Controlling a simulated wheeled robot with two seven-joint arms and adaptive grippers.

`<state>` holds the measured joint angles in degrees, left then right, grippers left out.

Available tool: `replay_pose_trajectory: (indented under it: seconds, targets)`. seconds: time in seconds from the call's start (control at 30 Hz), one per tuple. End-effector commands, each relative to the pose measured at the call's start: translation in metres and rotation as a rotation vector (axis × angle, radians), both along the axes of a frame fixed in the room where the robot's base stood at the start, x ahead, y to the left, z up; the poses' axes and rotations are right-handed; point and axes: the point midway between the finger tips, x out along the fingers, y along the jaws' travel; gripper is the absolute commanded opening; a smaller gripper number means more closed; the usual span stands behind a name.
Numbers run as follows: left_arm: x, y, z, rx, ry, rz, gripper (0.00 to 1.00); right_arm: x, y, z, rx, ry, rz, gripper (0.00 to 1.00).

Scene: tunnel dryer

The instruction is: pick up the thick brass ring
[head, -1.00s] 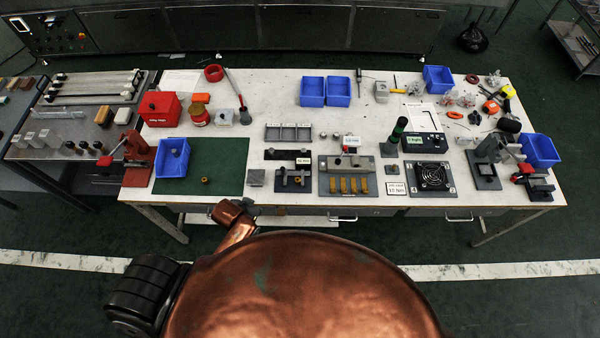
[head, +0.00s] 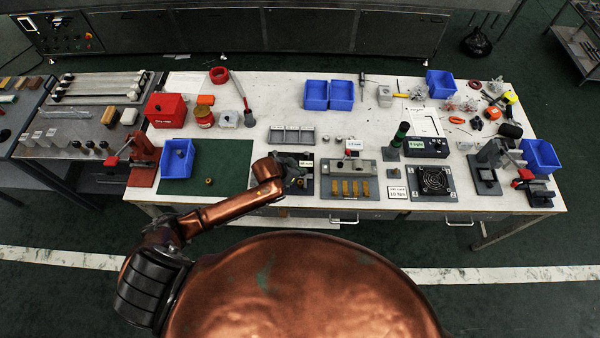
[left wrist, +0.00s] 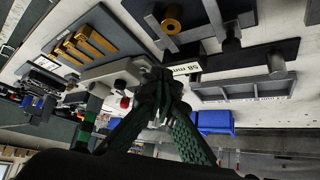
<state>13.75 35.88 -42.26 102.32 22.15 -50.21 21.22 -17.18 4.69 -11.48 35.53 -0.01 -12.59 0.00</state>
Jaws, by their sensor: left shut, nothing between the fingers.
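A brass ring-like piece (left wrist: 172,24) shows at the top of the left wrist view, by a grey plate next to a dark post. A small brass piece (head: 208,181) lies on the green mat (head: 228,158) in the head view; I cannot tell which is the thick ring. My left gripper (head: 299,181) is over the small post fixture left of the brass-bar block, hiding part of it. Its dark fingertips (left wrist: 168,84) meet in the left wrist view, with nothing between them, apart from the brass piece. My right gripper is not in view.
A block with brass bars (head: 351,188) stands right of the gripper. A slotted grey tray (head: 292,135) is behind it. A blue bin (head: 177,158) stands on the mat's left, and a fan unit (head: 432,181) is farther right. The white table has free room behind the tray.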

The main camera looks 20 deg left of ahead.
Motion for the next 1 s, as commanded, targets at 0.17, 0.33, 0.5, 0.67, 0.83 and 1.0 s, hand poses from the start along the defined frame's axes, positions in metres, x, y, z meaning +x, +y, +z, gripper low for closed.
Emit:
replay_pose_trajectory:
  seconds: [0.17, 0.33, 0.5, 0.67, 0.83, 1.0]
  targets:
    - [0.020, -0.011, -0.029, 0.000, 0.001, 0.002, 0.00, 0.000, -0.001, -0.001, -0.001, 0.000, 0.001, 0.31]
    - [0.036, -0.020, -0.051, 0.000, 0.000, 0.001, 0.00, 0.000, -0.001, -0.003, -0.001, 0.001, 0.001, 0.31]
    - [0.013, -0.007, -0.049, 0.000, 0.002, 0.002, 0.00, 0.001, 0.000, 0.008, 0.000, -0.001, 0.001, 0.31]
    - [0.002, -0.001, -0.050, 0.001, 0.000, 0.001, 0.00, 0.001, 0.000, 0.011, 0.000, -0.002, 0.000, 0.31]
    - [-0.001, 0.000, -0.050, 0.000, 0.000, 0.000, 0.00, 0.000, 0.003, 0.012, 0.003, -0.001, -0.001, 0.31]
    - [-0.001, 0.000, -0.051, 0.000, 0.000, 0.000, 0.00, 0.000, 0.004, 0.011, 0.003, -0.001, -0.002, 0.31]
